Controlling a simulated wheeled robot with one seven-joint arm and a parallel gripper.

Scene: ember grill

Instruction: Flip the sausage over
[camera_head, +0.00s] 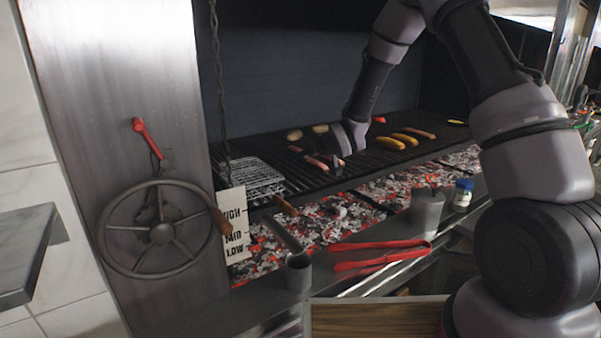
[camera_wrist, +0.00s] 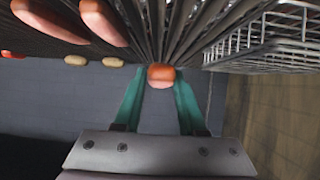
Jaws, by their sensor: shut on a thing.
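My gripper (camera_head: 338,167) is low over the front part of the grill grate (camera_head: 290,172). In the wrist view my gripper (camera_wrist: 161,88) has its two teal fingers closed on the sides of a reddish-brown sausage (camera_wrist: 161,73), seen end-on between the tips. Two more sausages (camera_wrist: 100,20) lie side by side on the bars at the upper left. In the head view a pinkish sausage (camera_head: 316,163) lies just left of my gripper. I cannot tell whether the held sausage still touches the bars.
A wire grill basket (camera_head: 252,179) stands on the grate to the left. Pale pieces (camera_head: 295,135) lie at the back. Hot coals (camera_head: 340,215) glow below. Red tongs (camera_head: 380,257) rest on the front ledge.

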